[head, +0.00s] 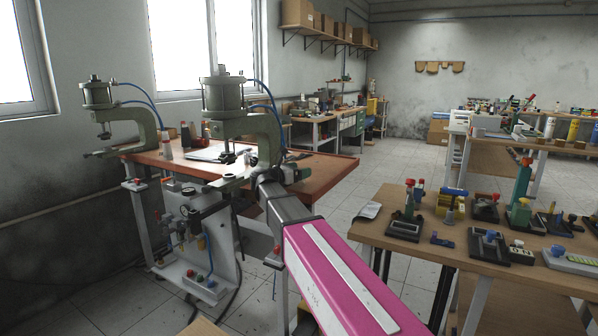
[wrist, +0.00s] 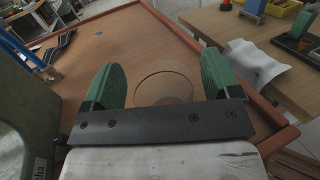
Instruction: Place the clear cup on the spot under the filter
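In the wrist view, my gripper (wrist: 164,68) is open, its two green fingers standing apart over a brown table top (wrist: 85,98). A thin round outline (wrist: 163,86) shows between and beyond the fingers, with the table's brown visible through it.
Two green-grey pneumatic presses stand on the workbench, one nearer (head: 262,126) and one at left (head: 140,130). A raised wooden edge (wrist: 216,62) borders the table top. A second table (head: 400,236) with several fixtures stands at right.

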